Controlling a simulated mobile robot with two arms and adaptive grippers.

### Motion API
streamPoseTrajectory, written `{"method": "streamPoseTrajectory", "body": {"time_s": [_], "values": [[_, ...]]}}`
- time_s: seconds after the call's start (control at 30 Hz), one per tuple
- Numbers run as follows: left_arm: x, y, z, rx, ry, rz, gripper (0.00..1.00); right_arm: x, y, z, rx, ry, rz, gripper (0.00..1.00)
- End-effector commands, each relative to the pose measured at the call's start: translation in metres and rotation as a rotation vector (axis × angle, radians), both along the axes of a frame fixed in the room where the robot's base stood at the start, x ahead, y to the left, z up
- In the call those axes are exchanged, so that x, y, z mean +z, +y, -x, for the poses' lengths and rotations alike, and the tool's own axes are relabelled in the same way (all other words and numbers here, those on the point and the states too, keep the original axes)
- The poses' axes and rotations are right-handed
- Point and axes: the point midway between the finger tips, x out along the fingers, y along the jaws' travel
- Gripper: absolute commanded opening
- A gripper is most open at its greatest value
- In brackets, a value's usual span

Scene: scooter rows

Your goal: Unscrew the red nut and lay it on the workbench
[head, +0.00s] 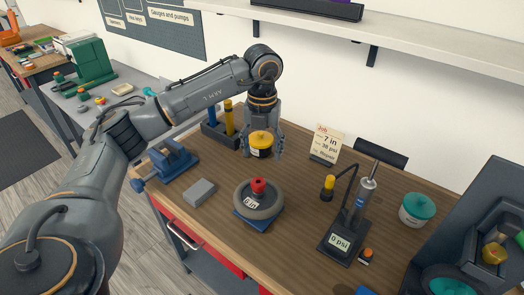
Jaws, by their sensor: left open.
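The red nut (258,185) sits at the centre of a small grey-tyred wheel (278,202), which rests on a blue stand on the wooden workbench (300,192). A white label with dark lettering shows on the wheel's hub. My left gripper (262,152) is open and points down, behind and above the wheel. A black jar with a yellow lid (260,138) shows between its fingers; I cannot tell whether they touch it. My right gripper is not in view.
A blue vise (172,160) and a grey block (200,191) are left of the wheel. A pump with a "0 psi" display (340,243), a job card (325,146) and a teal-lidded tub (416,210) stand to the right. Bare bench lies around the wheel.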

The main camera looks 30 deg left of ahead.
Motion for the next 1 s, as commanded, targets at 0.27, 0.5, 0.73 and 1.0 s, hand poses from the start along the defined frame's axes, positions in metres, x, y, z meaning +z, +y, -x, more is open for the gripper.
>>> {"method": "streamPoseTrajectory", "body": {"time_s": [0.27, 0.5, 0.73, 1.0], "values": [[0.000, 0.000, 0.000, -0.255, 0.000, 0.001, 0.65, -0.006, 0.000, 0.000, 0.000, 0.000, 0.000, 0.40], [0.000, 0.000, 0.000, -0.262, 0.000, 0.000, 0.65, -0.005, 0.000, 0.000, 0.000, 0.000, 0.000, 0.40], [-0.001, -0.001, 0.004, -0.505, -0.024, -0.016, 0.65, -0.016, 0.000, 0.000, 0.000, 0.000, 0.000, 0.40], [0.002, -0.006, 0.017, -1.265, -0.072, -0.107, 0.65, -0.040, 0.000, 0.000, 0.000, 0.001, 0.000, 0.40]]}}
